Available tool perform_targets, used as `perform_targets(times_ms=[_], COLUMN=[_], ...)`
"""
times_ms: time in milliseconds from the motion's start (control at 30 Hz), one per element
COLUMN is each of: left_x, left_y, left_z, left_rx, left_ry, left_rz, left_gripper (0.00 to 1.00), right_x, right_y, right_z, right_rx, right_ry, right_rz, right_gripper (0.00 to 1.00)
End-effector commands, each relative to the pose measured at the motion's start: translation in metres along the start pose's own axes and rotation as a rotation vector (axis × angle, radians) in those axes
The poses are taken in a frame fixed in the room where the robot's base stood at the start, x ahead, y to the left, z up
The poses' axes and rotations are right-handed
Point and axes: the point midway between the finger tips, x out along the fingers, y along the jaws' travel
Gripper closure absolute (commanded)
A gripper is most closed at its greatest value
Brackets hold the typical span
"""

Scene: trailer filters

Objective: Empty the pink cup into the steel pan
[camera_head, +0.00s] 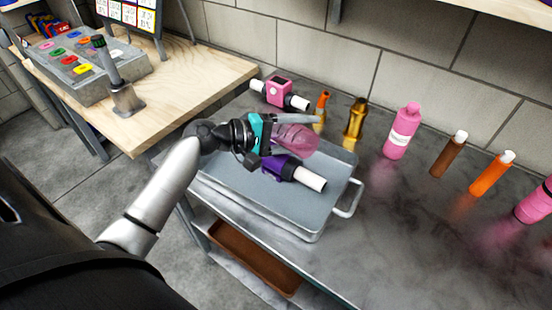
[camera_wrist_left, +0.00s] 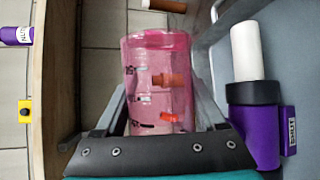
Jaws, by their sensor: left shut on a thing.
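The pink cup (camera_head: 297,139) is translucent and is held above the far part of the steel pan (camera_head: 270,219). It looks tipped well over to one side. My left gripper (camera_head: 288,131) is shut on it; in the left wrist view its fingers lie on both sides of the cup (camera_wrist_left: 150,62). Orange and brown shapes show through the cup wall; I cannot tell whether they are inside or behind it. A purple filter piece (camera_head: 279,167) with a white tube lies in the pan below the cup. My right gripper is not in view.
The pan stands on a grey metal table (camera_head: 380,240). Behind it are a pink valve piece (camera_head: 279,92), a small orange bottle (camera_head: 321,105) and an amber bottle (camera_head: 355,120). A pink bottle (camera_head: 402,132), a brown bottle (camera_head: 448,155) and an orange bottle (camera_head: 491,174) stand to the right.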

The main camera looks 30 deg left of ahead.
Motion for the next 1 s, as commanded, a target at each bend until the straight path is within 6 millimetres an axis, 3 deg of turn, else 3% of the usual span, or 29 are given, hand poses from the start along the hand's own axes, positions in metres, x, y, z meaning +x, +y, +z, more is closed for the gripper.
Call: perform_targets(times_ms=[1000], left_x=[-0.0023], left_y=[0.0055], left_z=[-0.0015], left_rx=[-0.1], left_ry=[-0.032], left_rz=[0.041], left_gripper=[0.95], right_x=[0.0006], right_y=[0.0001], right_z=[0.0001], right_rx=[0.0], right_ry=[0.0], right_rz=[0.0], right_gripper=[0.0])
